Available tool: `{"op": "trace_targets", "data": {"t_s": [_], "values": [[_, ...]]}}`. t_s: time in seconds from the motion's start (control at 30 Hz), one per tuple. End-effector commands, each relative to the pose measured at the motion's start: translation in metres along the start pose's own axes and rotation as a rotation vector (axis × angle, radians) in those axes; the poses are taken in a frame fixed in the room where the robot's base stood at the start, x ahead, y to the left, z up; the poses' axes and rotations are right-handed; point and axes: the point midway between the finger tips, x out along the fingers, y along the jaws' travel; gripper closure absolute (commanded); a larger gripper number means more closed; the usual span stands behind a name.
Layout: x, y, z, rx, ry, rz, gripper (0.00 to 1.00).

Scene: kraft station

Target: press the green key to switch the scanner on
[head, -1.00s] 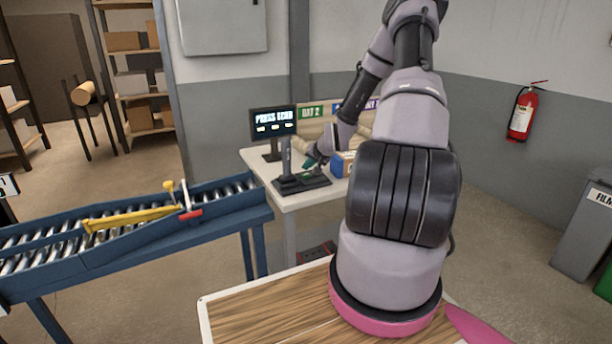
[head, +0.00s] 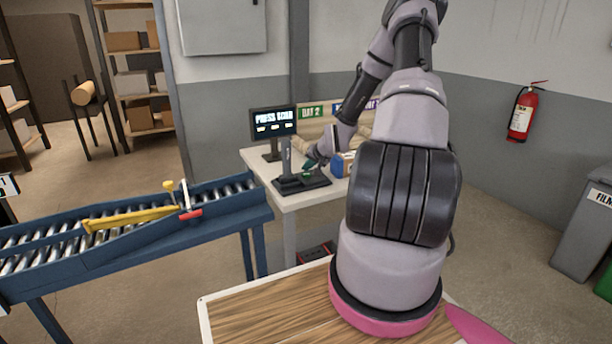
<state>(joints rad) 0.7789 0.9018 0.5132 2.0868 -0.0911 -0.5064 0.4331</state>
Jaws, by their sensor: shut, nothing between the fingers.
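The scanner (head: 287,183), a black base with an upright post, stands on the white table (head: 288,203). A small green patch, which looks like the green key (head: 307,178), shows on the right part of its base. My gripper (head: 309,164) is shut and empty, with its greenish tip pointing down just above that patch. I cannot tell whether the tip touches the key. The monitor (head: 273,123) behind the scanner is lit and its text seems to read "PRESS SCAN".
A blue box (head: 338,165) stands close to the right of my gripper. A blue roller conveyor (head: 120,245) with a yellow bar runs on the left. A red fire extinguisher (head: 521,114) hangs on the right wall.

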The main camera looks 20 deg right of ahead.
Motion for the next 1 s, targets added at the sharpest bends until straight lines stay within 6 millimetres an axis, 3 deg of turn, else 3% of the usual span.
{"op": "trace_targets", "data": {"t_s": [1.0], "values": [[0.0071,0.005,0.0052,0.0,0.0,0.0,1.0]]}}
